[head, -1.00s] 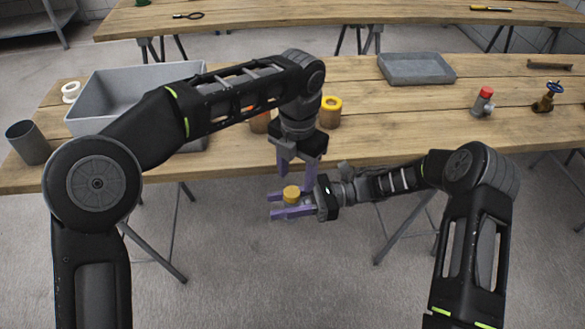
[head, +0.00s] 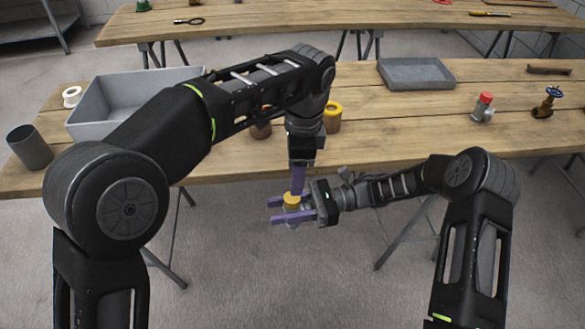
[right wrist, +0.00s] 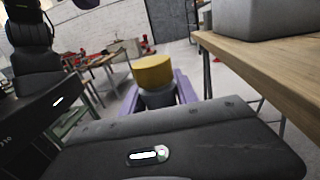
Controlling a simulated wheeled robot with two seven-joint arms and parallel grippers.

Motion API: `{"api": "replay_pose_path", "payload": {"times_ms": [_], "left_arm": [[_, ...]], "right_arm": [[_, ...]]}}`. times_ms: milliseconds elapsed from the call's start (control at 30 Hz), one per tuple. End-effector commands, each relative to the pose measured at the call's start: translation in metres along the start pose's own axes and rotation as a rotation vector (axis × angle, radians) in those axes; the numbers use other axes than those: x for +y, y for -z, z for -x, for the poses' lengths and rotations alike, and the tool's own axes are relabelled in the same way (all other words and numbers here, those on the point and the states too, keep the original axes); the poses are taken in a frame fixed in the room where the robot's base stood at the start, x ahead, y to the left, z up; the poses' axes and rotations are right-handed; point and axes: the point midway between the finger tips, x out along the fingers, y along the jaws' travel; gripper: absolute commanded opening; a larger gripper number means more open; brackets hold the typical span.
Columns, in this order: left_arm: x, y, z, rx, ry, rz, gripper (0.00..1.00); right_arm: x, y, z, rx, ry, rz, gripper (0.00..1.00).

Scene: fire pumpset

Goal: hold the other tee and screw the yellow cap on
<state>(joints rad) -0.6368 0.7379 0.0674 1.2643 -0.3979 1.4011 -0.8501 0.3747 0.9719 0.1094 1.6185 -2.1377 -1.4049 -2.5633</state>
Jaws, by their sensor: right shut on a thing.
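My right gripper (head: 274,211) is shut on a grey tee (head: 291,212) and holds it upright in front of the table's near edge. The yellow cap (head: 292,198) sits on top of the tee; I cannot tell how tightly. In the right wrist view the yellow cap (right wrist: 152,72) looks level above the tee (right wrist: 158,98), between the purple fingers. My left gripper (head: 298,188) points down from above, fingertips at or just behind the cap. Its fingers overlap edge-on, so their opening is hidden. Another tee with a red cap (head: 485,98) stands on the table at the right.
The wooden table (head: 400,120) holds a large grey bin (head: 90,122), a shallow grey tray (head: 418,74), a blue-handled valve (head: 546,102), a yellow-topped brown part (head: 332,117), a white ring (head: 72,96) and a dark cup (head: 30,146). Open floor lies below the held tee.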

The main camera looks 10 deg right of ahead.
Motion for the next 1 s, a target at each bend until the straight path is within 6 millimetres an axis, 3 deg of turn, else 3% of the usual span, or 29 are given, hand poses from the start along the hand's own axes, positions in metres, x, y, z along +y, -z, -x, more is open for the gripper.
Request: {"api": "replay_pose_path", "payload": {"times_ms": [700, 1000], "left_arm": [[-0.006, -0.011, 0.002, -0.001, -0.062, 1.986, 0.52], [-0.004, -0.007, 0.003, -0.031, -0.094, 2.628, 0.52]], "right_arm": [[0.000, -0.001, 0.000, -0.002, 0.000, 0.001, 0.00], [0.000, -0.001, 0.000, -0.002, 0.000, 0.001, 0.00]]}}
